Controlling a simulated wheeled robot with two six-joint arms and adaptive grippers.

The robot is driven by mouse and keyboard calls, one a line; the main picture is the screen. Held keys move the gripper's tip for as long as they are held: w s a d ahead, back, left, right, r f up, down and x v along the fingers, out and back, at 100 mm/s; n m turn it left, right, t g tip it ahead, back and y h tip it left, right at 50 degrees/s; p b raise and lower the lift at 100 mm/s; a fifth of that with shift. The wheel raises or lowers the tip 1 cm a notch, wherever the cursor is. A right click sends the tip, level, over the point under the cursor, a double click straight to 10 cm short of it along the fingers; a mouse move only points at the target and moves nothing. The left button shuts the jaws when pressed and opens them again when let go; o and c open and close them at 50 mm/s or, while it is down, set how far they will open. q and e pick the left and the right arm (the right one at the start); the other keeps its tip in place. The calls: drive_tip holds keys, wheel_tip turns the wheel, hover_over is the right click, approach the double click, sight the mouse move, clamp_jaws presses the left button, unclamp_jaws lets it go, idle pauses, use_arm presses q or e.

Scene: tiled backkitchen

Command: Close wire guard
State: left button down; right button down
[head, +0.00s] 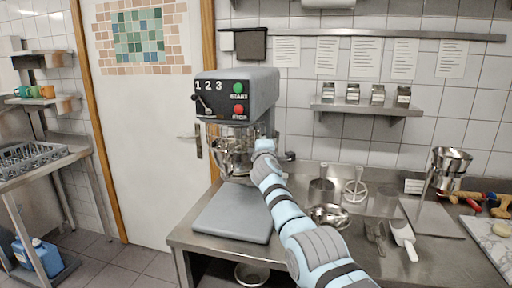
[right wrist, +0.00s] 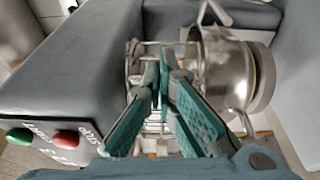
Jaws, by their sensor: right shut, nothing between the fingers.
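A grey stand mixer (head: 245,92) stands on the steel counter, with a green START button, a red STOP button and a speed lever. Its wire guard (head: 226,131) shows below the head, above the steel bowl (head: 232,160). My right arm hides part of both. In the right wrist view, the guard's wires (right wrist: 134,62) lie between the mixer head (right wrist: 75,65) and the bowl (right wrist: 228,72). My right gripper (right wrist: 163,66) is shut and empty, its fingertips in front of the wires. I cannot tell whether they touch. My left gripper is in neither view.
Steel cups, a whisk-like tool (head: 354,190), a bowl (head: 329,215) and a white scoop (head: 403,238) lie on the counter right of my arm. A wall shelf (head: 366,108) holds several small containers. A white door (head: 150,150) is behind and left of the mixer.

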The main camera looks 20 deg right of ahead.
drive_tip(key=shift+w+d+f, duration=0.15)
drive_tip(key=shift+w+d, duration=0.25)
drive_tip(key=shift+d, duration=0.4)
drive_tip(key=shift+s, duration=0.15)
